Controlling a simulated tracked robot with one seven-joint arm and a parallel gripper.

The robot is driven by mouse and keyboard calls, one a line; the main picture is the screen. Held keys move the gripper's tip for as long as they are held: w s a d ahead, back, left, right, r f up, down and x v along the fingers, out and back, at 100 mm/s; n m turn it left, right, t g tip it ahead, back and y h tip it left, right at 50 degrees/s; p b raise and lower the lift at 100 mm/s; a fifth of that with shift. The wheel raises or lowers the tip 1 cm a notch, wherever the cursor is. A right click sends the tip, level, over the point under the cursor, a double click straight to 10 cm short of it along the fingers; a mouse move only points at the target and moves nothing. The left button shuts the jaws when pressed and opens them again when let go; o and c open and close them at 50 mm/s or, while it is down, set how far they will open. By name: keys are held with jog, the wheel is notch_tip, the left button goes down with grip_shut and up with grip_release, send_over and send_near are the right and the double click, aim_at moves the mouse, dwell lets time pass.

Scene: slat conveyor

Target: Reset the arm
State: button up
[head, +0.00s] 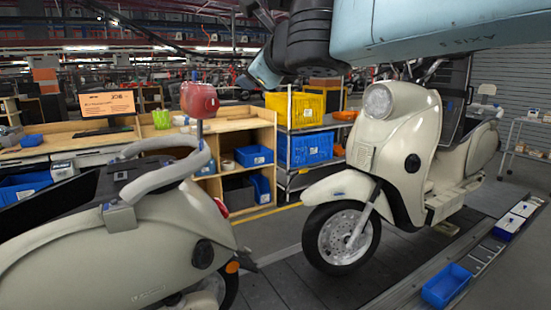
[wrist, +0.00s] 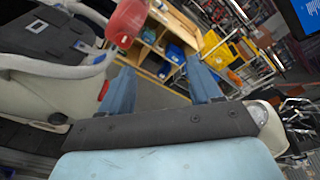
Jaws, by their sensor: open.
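My arm comes in from the top right of the head view. My gripper (head: 260,76) points down and left there, with blue fingers beside a dark wrist. In the wrist view my gripper (wrist: 160,66) shows two blue fingers spread wide apart, with nothing between them. It is open and empty, held in the air above the space between two cream scooters. The near scooter (head: 125,255) is at the lower left, and the far scooter (head: 395,140) stands upright on the right.
A red rounded part (head: 199,100) stands up behind the near scooter's grab rail (head: 160,175); in the wrist view it is close to the left finger. Wooden shelving (head: 265,135) and a yellow crate (head: 295,108) stand behind. A blue bin (head: 446,285) sits on the conveyor's right side.

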jog(key=s+d+f+n+g+h, duration=0.2)
jog(key=s+d+f+n+g, duration=0.1)
jog(key=s+d+f+n, duration=0.2)
jog(key=s+d+f+n+g+h, duration=0.3)
jog(key=s+d+f+n, duration=0.2)
jog(key=d+f+n, duration=0.4)
jog(key=s+d+f+n+g+h, duration=0.2)
jog(key=s+d+f+n, duration=0.3)
jog(key=d+f, duration=0.5)
jog(key=d+n, duration=0.2)
jog(key=d, duration=0.2)
jog(key=shift+f+g+h, duration=0.3)
jog(key=shift+f+g, duration=0.05)
jog(key=shift+g, duration=0.05)
jog(key=shift+d, duration=0.1)
